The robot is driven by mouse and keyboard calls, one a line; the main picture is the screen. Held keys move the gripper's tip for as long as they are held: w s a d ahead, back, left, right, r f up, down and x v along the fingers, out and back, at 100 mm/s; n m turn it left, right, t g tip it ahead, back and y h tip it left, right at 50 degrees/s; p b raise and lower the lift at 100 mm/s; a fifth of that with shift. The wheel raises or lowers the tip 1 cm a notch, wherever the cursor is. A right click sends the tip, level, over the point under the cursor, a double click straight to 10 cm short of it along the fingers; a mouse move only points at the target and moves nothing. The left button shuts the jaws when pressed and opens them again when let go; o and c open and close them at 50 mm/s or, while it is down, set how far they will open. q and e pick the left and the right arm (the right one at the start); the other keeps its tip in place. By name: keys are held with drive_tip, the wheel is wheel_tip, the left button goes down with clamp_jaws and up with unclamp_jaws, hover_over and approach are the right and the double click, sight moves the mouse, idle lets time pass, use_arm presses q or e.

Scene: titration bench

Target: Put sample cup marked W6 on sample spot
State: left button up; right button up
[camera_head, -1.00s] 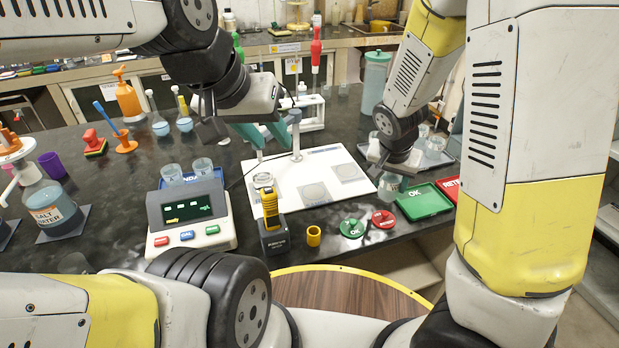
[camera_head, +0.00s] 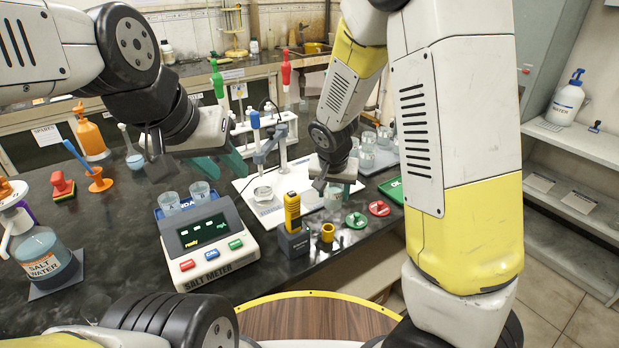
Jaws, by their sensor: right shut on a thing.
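My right gripper (camera_head: 335,186) is shut on a small clear cup (camera_head: 333,201) at the right front of the white mat. The fingers partly hide the cup, and I cannot read its mark. The white mat (camera_head: 251,213) lies in the middle of the bench, and my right arm and the held cup cover part of its right side. Another small clear vessel (camera_head: 262,193) sits on the mat near the probe stand. My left gripper (camera_head: 222,168) has teal fingers spread apart and empty, above the bench behind the salt meter.
The salt meter (camera_head: 208,245), with two cups on its back, stands at the front left. More cups (camera_head: 368,140) stand behind right.

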drive_tip(key=w+a, duration=0.2)
drive_tip(key=w, duration=0.1)
drive_tip(key=w+a, duration=0.2)
drive_tip(key=w, duration=0.1)
drive_tip(key=w+a+f, duration=0.1)
drive_tip(key=w, duration=0.2)
drive_tip(key=shift+w+a+f, duration=0.1)
drive_tip(key=shift+w+a, duration=0.1)
drive_tip(key=shift+a, duration=0.2)
drive_tip(key=shift+f, duration=1.7)
drive_tip(key=o, duration=1.4)
drive_tip(key=shift+f, duration=0.15)
